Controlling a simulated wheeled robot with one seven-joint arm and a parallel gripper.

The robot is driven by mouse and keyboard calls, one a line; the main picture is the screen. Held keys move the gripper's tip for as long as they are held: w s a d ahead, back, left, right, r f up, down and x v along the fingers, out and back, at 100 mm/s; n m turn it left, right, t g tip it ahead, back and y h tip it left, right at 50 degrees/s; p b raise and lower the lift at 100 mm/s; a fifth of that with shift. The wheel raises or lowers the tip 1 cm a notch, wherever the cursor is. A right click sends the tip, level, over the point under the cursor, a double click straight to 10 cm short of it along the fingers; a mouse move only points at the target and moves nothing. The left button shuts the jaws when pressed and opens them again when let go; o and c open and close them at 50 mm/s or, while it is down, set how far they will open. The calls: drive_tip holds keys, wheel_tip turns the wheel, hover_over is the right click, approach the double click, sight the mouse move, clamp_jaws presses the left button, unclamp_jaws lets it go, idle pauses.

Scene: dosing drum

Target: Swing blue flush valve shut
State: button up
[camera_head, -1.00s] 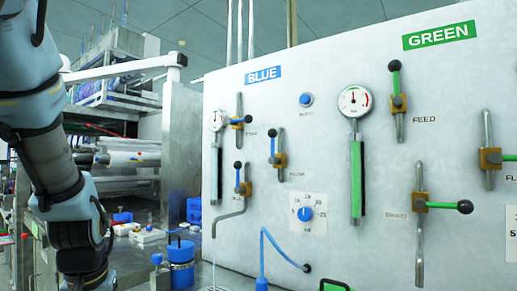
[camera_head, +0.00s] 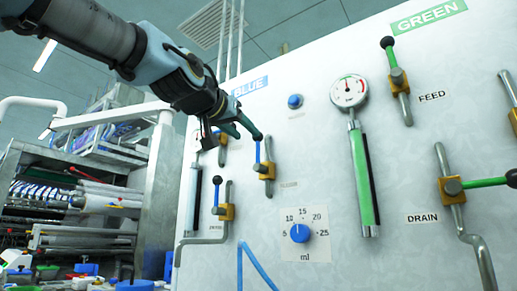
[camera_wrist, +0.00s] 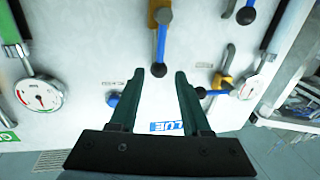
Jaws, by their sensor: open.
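The blue flush valve has a brass body (camera_head: 264,171) and a blue lever (camera_head: 258,152) pointing up, roughly along its pipe, with a black knob (camera_head: 257,136) on top. A small label stands to its right. In the wrist view, turned over, the brass body (camera_wrist: 160,14) is at the top and the black knob (camera_wrist: 158,70) lies between the fingertips. My gripper (camera_head: 243,127) is open at the knob, coming from the upper left. In the wrist view, its two fingers (camera_wrist: 159,74) stand apart either side of the knob. I cannot tell whether they touch it.
Another blue valve (camera_head: 222,145) sits left, partly behind my gripper. The drain valve (camera_head: 227,211) is below left, its blue lever up. A blue dial (camera_head: 300,233) and blue button (camera_head: 295,101) are nearby. The green-side gauge (camera_head: 349,90) is to the right.

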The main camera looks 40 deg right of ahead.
sight(257, 143)
drive_tip(key=p+x, duration=0.1)
drive_tip(key=x, duration=0.7)
drive_tip(key=shift+w+d+f, duration=0.1)
drive_tip(key=shift+d, duration=0.15)
drive_tip(key=shift+c, duration=0.4)
clamp_jaws()
